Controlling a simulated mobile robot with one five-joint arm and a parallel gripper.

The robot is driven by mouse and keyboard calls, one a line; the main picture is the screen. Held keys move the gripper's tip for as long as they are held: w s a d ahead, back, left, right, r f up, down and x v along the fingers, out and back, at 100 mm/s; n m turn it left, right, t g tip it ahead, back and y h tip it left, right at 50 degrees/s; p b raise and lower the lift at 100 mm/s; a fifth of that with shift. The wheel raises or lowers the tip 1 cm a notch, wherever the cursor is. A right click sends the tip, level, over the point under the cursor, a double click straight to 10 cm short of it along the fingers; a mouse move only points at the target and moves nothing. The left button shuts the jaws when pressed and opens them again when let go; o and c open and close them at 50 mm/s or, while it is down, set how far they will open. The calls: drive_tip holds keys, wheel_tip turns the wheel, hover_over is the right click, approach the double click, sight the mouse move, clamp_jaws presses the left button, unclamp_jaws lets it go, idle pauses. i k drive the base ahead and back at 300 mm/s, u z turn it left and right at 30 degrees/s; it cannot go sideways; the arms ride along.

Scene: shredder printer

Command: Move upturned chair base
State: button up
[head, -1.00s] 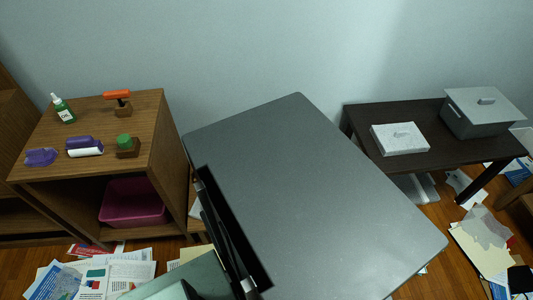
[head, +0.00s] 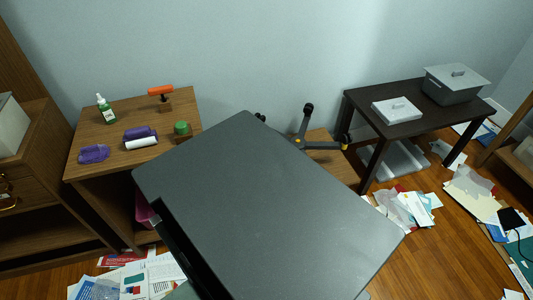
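The upturned chair base (head: 301,141) shows in the head view behind the large grey panel. It is dark, with thin legs and casters pointing up, and a few yellow marks. It appears to rest on a low wooden surface (head: 335,168) against the wall. The panel hides its lower and left parts. My gripper is not in view.
A large grey panel (head: 265,205) fills the middle foreground. A wooden cabinet (head: 90,125) with a spray bottle and purple items stands left. A dark table (head: 400,127) with a white box (head: 397,110) and grey bin (head: 452,88) stands right. Papers (head: 405,208) litter the floor.

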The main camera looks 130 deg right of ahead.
sight(299, 141)
drive_tip(key=z, duration=0.15)
drive_tip(key=i, duration=0.7)
drive_tip(key=z, duration=5)
drive_tip(key=i, duration=1)
